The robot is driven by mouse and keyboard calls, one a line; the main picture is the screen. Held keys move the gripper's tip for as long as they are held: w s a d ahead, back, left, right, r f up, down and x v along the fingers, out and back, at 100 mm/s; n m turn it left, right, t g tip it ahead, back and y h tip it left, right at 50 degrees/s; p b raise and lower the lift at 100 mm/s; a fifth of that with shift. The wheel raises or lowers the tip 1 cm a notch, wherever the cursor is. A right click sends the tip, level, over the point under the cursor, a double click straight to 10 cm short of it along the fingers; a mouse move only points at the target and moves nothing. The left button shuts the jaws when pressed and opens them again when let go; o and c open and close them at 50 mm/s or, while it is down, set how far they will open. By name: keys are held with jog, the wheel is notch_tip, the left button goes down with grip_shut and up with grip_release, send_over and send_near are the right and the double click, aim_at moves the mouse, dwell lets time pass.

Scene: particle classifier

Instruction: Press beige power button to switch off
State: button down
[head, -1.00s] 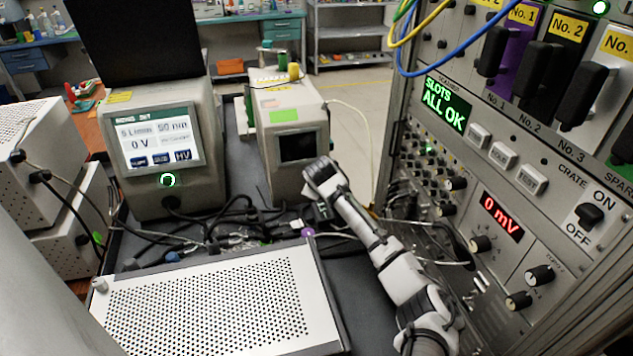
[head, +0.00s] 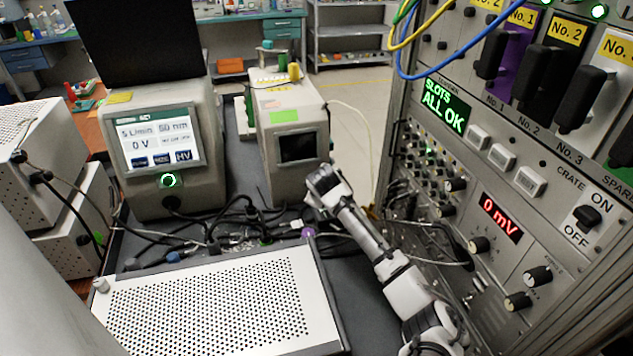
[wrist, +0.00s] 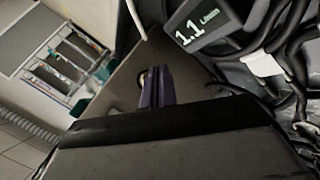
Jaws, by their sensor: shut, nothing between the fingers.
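A beige-grey instrument (head: 165,110) with a lit screen reading 0 V stands at left in the head view. A round power button (head: 168,181) with a glowing green ring sits below its screen. A smaller beige instrument (head: 285,112) with a dark-looking screen (head: 297,147) stands to its right. My gripper (head: 321,187) is at that smaller instrument's lower right corner, well right of the green-ringed button. In the wrist view the dark fingers (wrist: 155,90) are together and empty. A display (wrist: 198,27) reading 1.1 shows beyond them. I cannot see any button near the fingers there.
A perforated white box (head: 215,305) lies in front. Loose black cables (head: 235,225) run between it and the instruments. A tall rack (head: 500,190) of switches and knobs stands close on the right of my arm. Dark cables (wrist: 295,60) crowd the wrist view's right side.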

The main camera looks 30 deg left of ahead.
jog(key=shift+s+d, duration=1.6)
jog(key=shift+d, duration=0.2)
